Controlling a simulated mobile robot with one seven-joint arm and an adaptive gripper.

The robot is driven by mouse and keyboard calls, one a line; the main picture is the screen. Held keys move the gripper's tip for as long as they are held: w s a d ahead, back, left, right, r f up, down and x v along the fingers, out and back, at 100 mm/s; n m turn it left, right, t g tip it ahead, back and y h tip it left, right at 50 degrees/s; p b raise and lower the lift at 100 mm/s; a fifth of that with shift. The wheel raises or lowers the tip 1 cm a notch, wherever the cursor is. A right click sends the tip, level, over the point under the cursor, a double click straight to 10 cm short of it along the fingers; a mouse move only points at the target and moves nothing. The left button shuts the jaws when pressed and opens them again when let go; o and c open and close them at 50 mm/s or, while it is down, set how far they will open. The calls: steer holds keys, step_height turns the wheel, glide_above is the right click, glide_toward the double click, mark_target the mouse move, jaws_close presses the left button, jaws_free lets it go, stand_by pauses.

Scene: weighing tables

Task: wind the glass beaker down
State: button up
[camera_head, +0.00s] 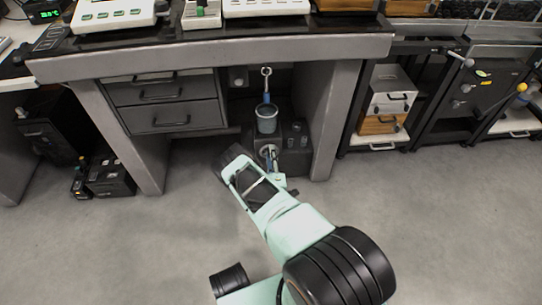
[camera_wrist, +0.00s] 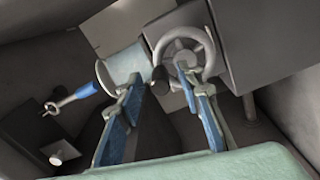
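The glass beaker (camera_head: 266,121) stands upright on a dark apparatus under the middle table; part of it also shows in the wrist view (camera_wrist: 124,66). A grey handwheel (camera_wrist: 208,45) with a dark knob (camera_wrist: 160,79) is on the front of the apparatus, below the beaker in the head view. My gripper (camera_wrist: 160,80) is at the wheel, its blue-padded fingers apart. The knob appears between the fingertips in the picture, with gaps on both sides; I cannot tell its depth between them. In the head view my gripper (camera_head: 270,155) covers part of the wheel.
A blue piece with a metal ring (camera_head: 266,86) hangs or stands above the beaker. The tabletop edge (camera_head: 220,55) overhangs the space. A drawer unit (camera_head: 165,100) is on the left and a table leg (camera_head: 335,120) on the right. Small dark cups (camera_head: 298,135) stand beside the apparatus.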

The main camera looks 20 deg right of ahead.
steer(key=o, duration=1.2)
steer(key=r, duration=0.9)
steer(key=shift+w+d, duration=0.15)
steer(key=shift+w, duration=0.05)
steer(key=shift+s+r, duration=0.15)
steer(key=shift+r, duration=0.6)
steer(key=c, duration=1.2)
steer(key=shift+f, duration=0.2)
